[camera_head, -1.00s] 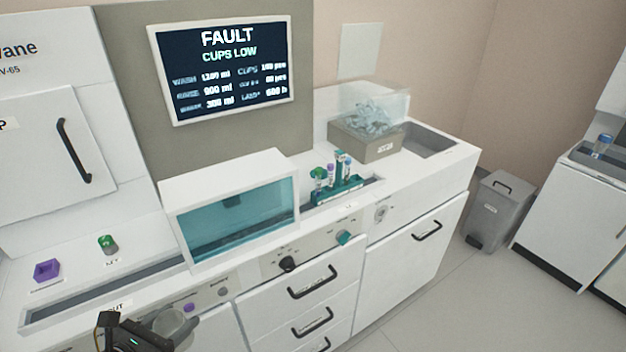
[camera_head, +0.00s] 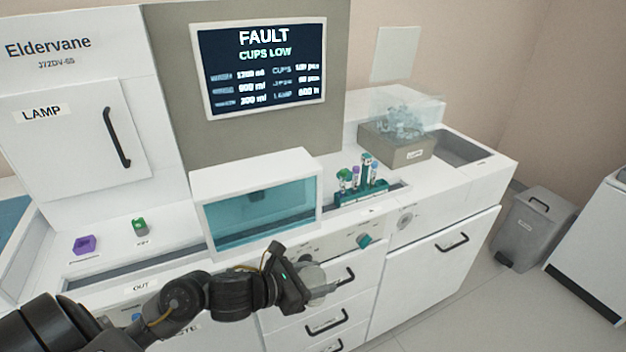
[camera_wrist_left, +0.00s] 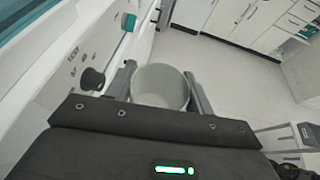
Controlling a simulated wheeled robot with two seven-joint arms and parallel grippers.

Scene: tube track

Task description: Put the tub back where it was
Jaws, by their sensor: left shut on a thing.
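A pale, translucent round tub (camera_head: 312,274) is in my left gripper (camera_head: 318,290), in front of the machine's upper drawer and just below the front control panel. In the left wrist view the tub (camera_wrist_left: 160,84) sits between the two fingers (camera_wrist_left: 162,92), with its open rim facing the camera; it looks empty. The left gripper is shut on it, clear of the cabinet front. My right gripper is not in view.
The machine has a teal-windowed box (camera_head: 262,215), a rack of capped tubes (camera_head: 362,196) and a grey bin of clear pieces (camera_head: 398,150). A teal knob (camera_head: 364,241) and drawer handles (camera_head: 326,322) stick out nearby. A grey pedal bin (camera_head: 535,228) stands on otherwise open floor.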

